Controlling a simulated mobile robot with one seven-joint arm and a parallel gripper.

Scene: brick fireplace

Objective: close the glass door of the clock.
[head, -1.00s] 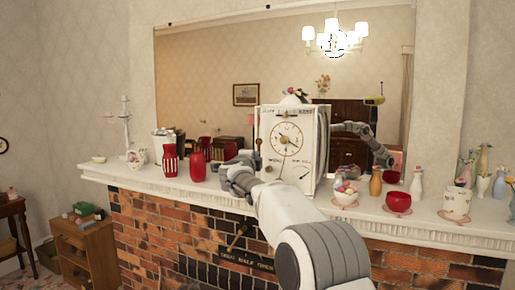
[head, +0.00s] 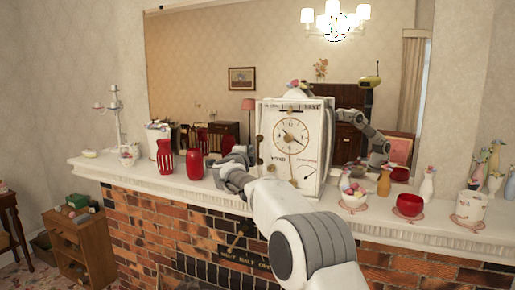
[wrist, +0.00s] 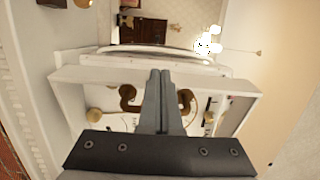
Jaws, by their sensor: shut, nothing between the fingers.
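The white clock (head: 291,142) stands upright on the mantel, with a round gold-ringed dial and a small gold knob at its left edge. Its glass is hard to make out, and I cannot tell how far its door stands from the case. My gripper (head: 234,166) is at the clock's left side, its fingertips not clear in the head view. In the wrist view my shut, empty fingers (wrist: 160,76) lie across the view of a white frame of the clock (wrist: 205,84), with gold parts showing around them. Contact cannot be told.
Red vases (head: 195,164) stand left of the clock on the mantel (head: 140,182). A large mirror (head: 200,75) is behind.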

